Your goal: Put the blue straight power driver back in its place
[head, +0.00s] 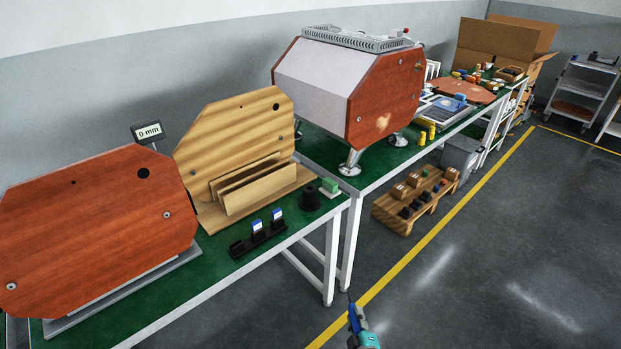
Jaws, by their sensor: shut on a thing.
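The blue straight power driver (355,318) shows at the bottom edge, just right of centre, with its thin dark bit pointing up. My gripper (366,338) is shut on it; most of the gripper is cut off by the frame edge. They appear over the grey floor, in front of the green-topped table. A black rack (244,249) stands on the near table's front edge, with two blue-and-white items upright in it and its left end looking empty. A black round holder (310,199) stands to its right. I cannot tell which is the driver's place.
A red-brown panel (95,230) and a wooden panel stand (235,150) fill the near table (215,285). A large machine housing (345,90) stands on the farther table. A wooden pallet (415,203) with small parts lies on the floor. The floor at right is clear.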

